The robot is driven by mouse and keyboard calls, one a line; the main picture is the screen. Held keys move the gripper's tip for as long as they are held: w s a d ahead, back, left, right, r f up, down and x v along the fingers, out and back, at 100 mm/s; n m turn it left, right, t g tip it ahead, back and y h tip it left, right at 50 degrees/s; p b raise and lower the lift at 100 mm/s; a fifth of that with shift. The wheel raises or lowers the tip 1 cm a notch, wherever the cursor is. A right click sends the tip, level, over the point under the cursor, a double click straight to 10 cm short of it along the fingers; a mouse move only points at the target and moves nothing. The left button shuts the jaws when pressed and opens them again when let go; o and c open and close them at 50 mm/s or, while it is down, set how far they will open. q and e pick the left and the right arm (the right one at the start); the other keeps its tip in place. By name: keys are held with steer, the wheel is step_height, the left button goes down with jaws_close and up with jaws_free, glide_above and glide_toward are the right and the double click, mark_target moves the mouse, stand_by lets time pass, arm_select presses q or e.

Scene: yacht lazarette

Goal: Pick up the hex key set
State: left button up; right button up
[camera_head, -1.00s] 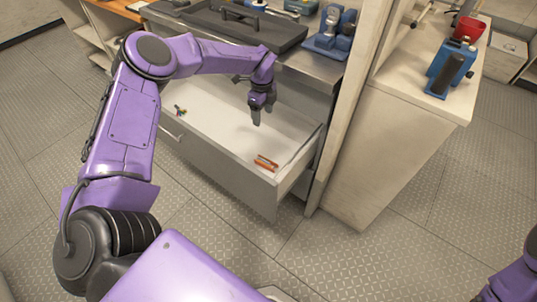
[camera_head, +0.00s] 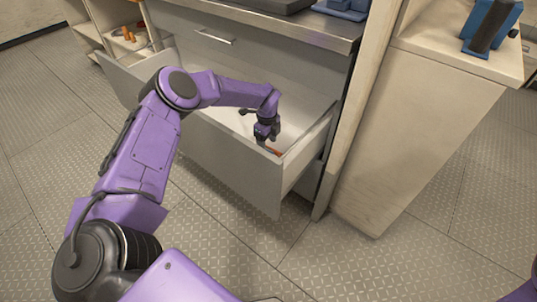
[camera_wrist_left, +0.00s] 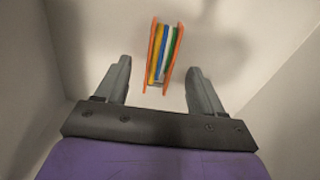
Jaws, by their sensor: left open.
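The hex key set (camera_wrist_left: 162,55) has an orange frame with yellow, blue, white and green keys. In the left wrist view it lies on the drawer floor, just beyond and between the spread fingers. In the head view only a bit of its orange (camera_head: 273,150) shows below my left gripper (camera_head: 262,142), which hides the rest. My left gripper is open and empty, reaching down into the open drawer; its two fingers also show in the left wrist view (camera_wrist_left: 155,90). My right gripper is not in view; only a purple bit of that arm shows at the lower right edge.
The open drawer (camera_head: 225,150) has raised walls around the gripper, with its front panel and right side close by. A metal worktop (camera_head: 290,25) overhangs behind. A pale cabinet (camera_head: 410,120) stands to the right, with a blue and black item (camera_head: 490,27) on top. The floor in front is clear.

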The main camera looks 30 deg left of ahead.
mark_target(267, 147)
arm_select(q)
step_height(267, 147, down, 3)
steer(key=shift+w+f, duration=0.1)
steer(key=shift+f, duration=0.1)
steer(key=shift+r, duration=0.1)
steer(key=c, duration=1.3)
